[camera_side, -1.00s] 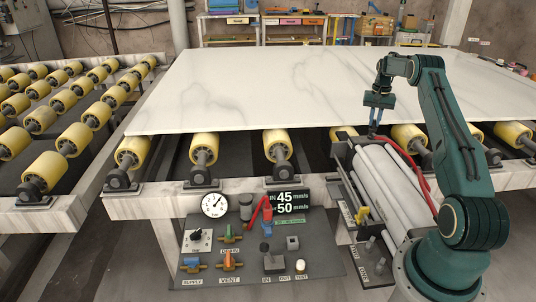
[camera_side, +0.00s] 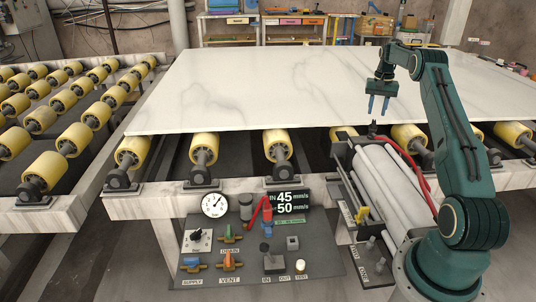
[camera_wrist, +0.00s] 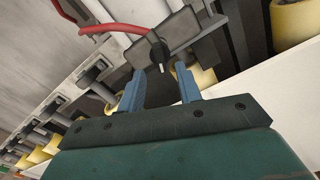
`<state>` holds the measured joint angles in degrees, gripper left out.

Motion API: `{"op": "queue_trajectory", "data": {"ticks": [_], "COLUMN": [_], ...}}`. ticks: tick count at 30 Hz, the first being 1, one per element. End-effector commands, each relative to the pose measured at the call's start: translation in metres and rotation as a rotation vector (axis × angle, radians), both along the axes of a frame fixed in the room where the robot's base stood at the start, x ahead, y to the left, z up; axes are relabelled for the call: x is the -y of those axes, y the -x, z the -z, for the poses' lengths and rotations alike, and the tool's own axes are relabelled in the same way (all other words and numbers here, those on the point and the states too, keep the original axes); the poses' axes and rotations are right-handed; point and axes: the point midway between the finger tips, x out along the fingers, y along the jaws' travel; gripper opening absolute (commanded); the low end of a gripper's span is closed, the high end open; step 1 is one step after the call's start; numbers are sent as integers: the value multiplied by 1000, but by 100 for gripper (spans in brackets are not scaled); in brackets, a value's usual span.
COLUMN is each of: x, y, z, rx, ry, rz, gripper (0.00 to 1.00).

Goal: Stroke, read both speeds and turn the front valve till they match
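My gripper (camera_side: 379,104) is open and empty, with its fingers pointing down over the near edge of the slab. In the wrist view the two blue fingers (camera_wrist: 163,90) stand apart, with a small black knob with a pale tip (camera_wrist: 158,50) beyond them, at the cylinder's end. That knob also shows just below the fingers in the side view (camera_side: 373,127). The front valve is hard to single out among the cylinder's fittings; a yellow-handled valve (camera_side: 362,214) sits at its front end.
The white cylinder (camera_side: 385,180) with red hoses (camera_side: 418,170) lies below the slab (camera_side: 260,90). A control panel (camera_side: 255,255) holds a gauge (camera_side: 214,204), several valves and a red lever (camera_side: 258,211). Yellow rollers (camera_side: 204,148) line the frame.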

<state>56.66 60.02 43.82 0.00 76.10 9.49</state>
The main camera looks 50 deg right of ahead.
Motion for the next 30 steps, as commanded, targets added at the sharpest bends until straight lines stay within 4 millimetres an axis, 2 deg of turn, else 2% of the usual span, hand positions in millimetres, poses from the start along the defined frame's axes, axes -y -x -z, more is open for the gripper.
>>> {"op": "queue_trajectory", "data": {"ticks": [6,12,21,30], "x": [0,0,0,0], "y": [0,0,0,0], "z": [-40,-68,-87,-91], "rx": [3,2,1,0], "ry": [3,2,2,0], "rz": [0,0,0,0], "gripper": [35,35,35,35]}}
